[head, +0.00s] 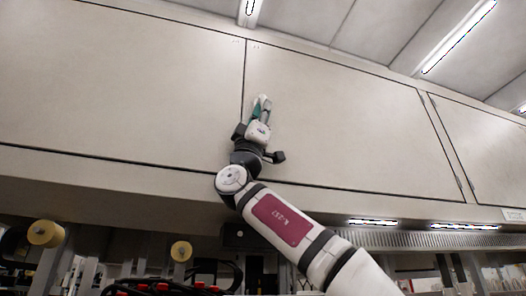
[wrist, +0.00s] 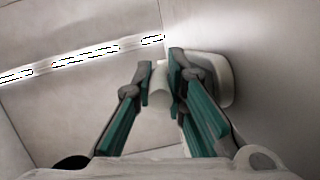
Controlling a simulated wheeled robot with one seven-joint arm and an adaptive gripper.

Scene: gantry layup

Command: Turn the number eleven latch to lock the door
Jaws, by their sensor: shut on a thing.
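My gripper (head: 262,104) is raised against the front of a pale overhead cabinet, close to the seam between two doors. In the wrist view my gripper (wrist: 160,84) has its teal-padded fingers closed on a white rounded latch handle (wrist: 159,97). A pale rounded latch base (wrist: 221,78) sits on the door face (wrist: 275,70), partly behind the right finger. In the head view the latch is hidden by my gripper, and the right-hand door (head: 345,125) lies flat along the cabinet front. No number eleven is readable.
Another cabinet door (head: 485,150) is at the right, and a left panel (head: 120,80) spans the other side. Ceiling lights (head: 460,35) are above. Below the cabinet are yellowish rolls (head: 45,233), red-and-black items (head: 150,288) and an under-cabinet light (head: 372,222). Open air surrounds my arm.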

